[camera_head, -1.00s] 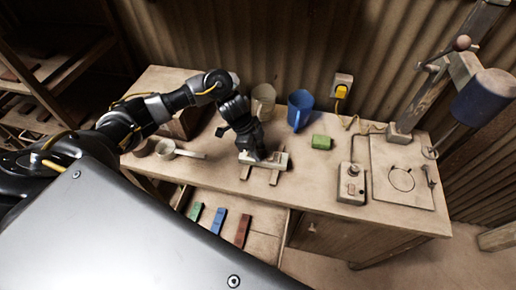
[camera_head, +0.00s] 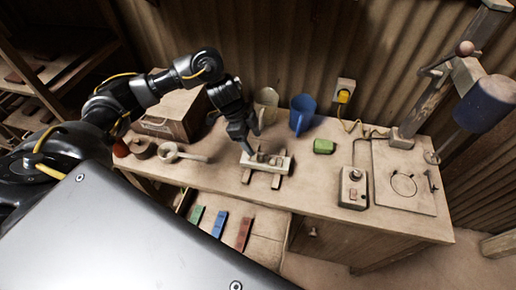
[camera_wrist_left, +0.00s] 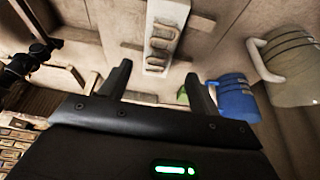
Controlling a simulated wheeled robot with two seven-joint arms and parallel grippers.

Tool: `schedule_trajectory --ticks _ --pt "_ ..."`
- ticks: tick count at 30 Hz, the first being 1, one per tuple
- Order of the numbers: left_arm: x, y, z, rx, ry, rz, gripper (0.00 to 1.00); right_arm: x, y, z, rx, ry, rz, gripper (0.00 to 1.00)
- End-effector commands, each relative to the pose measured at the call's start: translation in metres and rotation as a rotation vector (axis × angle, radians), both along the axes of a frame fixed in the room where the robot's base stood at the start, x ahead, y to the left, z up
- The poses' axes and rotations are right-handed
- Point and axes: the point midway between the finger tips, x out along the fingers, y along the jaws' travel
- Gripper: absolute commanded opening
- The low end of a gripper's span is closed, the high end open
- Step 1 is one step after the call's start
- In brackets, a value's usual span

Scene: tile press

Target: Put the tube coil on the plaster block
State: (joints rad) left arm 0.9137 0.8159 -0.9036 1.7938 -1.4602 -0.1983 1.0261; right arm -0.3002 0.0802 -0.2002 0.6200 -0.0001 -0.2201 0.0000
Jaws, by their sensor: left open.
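The pale plaster block (camera_head: 280,166) lies across wooden runners (camera_head: 276,181) at mid-table. What looks like the tube coil (camera_head: 262,157), a row of small tan loops, lies on top of the block. The wrist view shows the coil (camera_wrist_left: 161,38) on the block (camera_wrist_left: 154,62) more clearly, with the block's far end out of frame. My left gripper (camera_head: 252,143) is just above and behind the block's left end, pointing down. In the wrist view my left gripper (camera_wrist_left: 158,74) is open, with nothing between its fingers. My right gripper is not in view.
A beige mug (camera_head: 268,97) and blue mug (camera_head: 302,114) stand behind the block. A wooden box (camera_head: 172,119) and a ladle-like cup (camera_head: 170,152) are left.

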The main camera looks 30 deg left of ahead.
Motion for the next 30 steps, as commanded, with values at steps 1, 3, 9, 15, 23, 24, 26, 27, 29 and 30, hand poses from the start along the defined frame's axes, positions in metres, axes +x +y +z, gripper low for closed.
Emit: schedule_trajectory --ticks 1,3,9,15,23,24,26,27,29,30 --pt "0.0 0.005 0.011 0.003 -0.006 0.0 0.63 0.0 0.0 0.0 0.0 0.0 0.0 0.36" --pt "-0.002 0.01 0.022 0.003 -0.003 0.001 0.63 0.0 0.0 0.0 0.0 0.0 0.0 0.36" --pt "-0.004 0.017 0.043 0.002 -0.002 0.0 0.63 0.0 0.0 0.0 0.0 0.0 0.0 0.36" --pt "-0.005 0.019 0.047 0.0 0.002 0.0 0.63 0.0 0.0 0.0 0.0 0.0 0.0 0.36" --pt "-0.005 0.019 0.047 0.0 0.001 0.001 0.63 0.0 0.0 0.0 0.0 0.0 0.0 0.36" --pt "-0.005 0.019 0.047 0.0 0.001 0.001 0.63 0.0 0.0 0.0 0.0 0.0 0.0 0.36" --pt "-0.005 0.019 0.047 0.0 0.001 0.001 0.63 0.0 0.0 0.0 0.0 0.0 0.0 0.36" --pt "-0.005 0.019 0.047 0.0 0.001 0.001 0.63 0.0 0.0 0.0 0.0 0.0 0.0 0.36" --pt "-0.004 0.016 0.047 -0.009 -0.001 -0.004 0.63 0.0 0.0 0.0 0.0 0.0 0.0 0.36" --pt "-0.003 0.01 0.049 -0.027 -0.005 -0.014 0.63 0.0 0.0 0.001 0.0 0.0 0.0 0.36"
